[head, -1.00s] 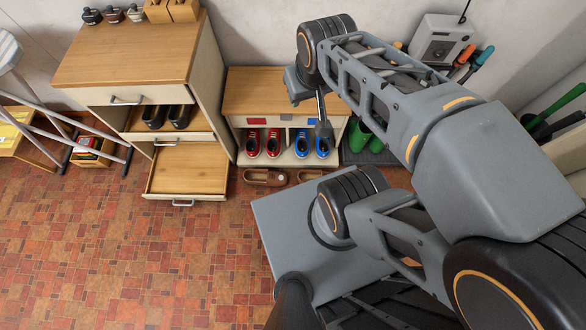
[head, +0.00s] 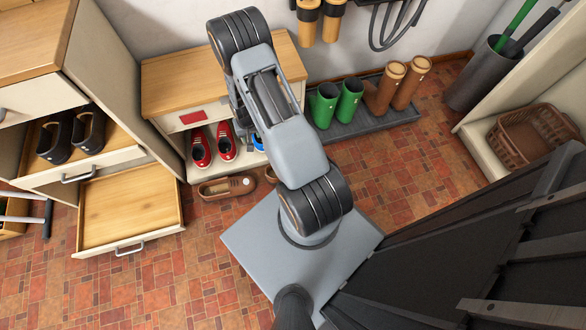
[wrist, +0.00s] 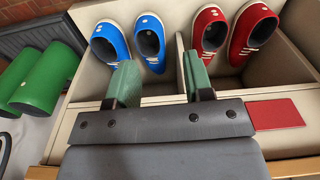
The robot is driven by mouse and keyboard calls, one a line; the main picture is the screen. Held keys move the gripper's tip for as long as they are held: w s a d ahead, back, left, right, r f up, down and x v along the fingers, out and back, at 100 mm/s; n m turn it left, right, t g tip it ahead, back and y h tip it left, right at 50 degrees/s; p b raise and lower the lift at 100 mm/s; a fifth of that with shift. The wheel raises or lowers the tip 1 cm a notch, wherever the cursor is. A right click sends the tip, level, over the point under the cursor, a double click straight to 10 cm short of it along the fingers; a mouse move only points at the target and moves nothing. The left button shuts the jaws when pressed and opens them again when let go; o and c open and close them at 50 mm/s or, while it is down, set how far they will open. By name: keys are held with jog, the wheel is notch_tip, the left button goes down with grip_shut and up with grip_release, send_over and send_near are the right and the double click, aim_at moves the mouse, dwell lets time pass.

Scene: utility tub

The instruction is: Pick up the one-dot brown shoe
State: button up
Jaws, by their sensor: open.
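A brown shoe (head: 227,187) lies on the tiled floor in front of the low shoe bench in the head view. It has a pale mark near its right end, too small to count dots. Another brown shoe (head: 271,174) beside it is mostly hidden by my arm, so I cannot tell which has one dot. Neither shows in the wrist view. My gripper (wrist: 160,70) is open and empty, with green-faced fingers in front of the bench's cubbies.
The bench (head: 180,83) holds red shoes (head: 213,146) and blue shoes (wrist: 130,42). Green boots (head: 337,103) and brown boots (head: 391,86) stand on a grey tray to the right. An open drawer (head: 130,205) juts out at left.

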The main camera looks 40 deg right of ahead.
jog(key=b, duration=0.5)
send_over(267, 172)
notch_tip(267, 172, down, 18)
jog(key=shift+m+g, duration=0.3)
jog(key=shift+m, duration=0.2)
jog(key=f+b, duration=0.2)
jog(key=f, duration=0.5)
jog(key=shift+d+f+b, duration=0.2)
jog(key=shift+b, duration=0.15)
jog(key=shift+a+f+b, duration=0.15)
jog(key=shift+f+b, duration=0.85)
jog(key=shift+f, duration=0.6)
jog(key=shift+a+f+b, duration=0.1)
jog(key=shift+f+b, duration=0.85)
jog(key=shift+f, duration=0.65)
jog(key=shift+r, duration=0.1)
grip_shut()
